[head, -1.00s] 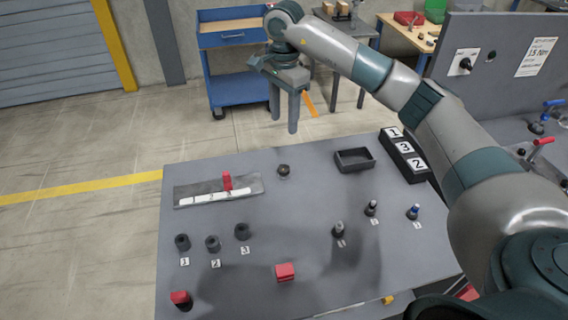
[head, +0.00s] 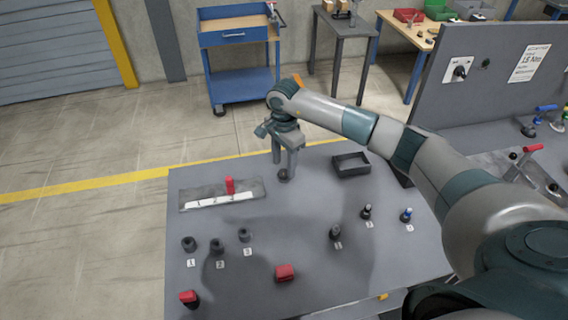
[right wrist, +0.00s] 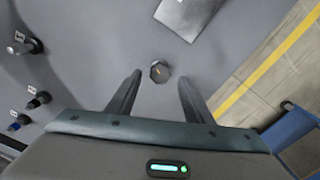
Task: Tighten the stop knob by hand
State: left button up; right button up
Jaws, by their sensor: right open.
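In the head view this knob (head: 284,176) is low between my right gripper's fingers and partly hidden. My right gripper (head: 284,164) is open and points down over it. In the right wrist view the open fingers of my right gripper (right wrist: 160,78) stand on either side of the knob, with gaps on both sides. I cannot tell its exact height over the knob. My left gripper is not in view.
A plate with a white strip and red block (head: 230,186) lies left of the knob. A black tray (head: 351,164) stands to the right. Numbered dark holders (head: 217,246), knobbed posts (head: 366,212) and a red block (head: 285,272) stand nearer. An upright panel (head: 500,75) is at the right.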

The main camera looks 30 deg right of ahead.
aim_at(284, 172)
jog(key=shift+f+p, duration=0.35)
jog(key=shift+f, duration=1.1)
jog(key=c, duration=1.1)
jog(key=shift+o, duration=0.3)
jog(key=m+b, duration=0.2)
jog(key=b, duration=0.1)
jog(key=shift+f+m, duration=0.15)
jog(key=shift+m, duration=0.25)
jog(key=m+b, duration=0.7)
jog(key=m, duration=0.2)
jog(key=shift+m+b, duration=0.4)
jog(key=shift+r+m+b, duration=0.15)
jog(key=shift+m+b, duration=0.35)
jog(key=shift+m, duration=0.6)
jog(key=shift+r+m+b, duration=0.1)
jog(key=shift+m+b, duration=0.4)
jog(key=shift+m, duration=0.6)
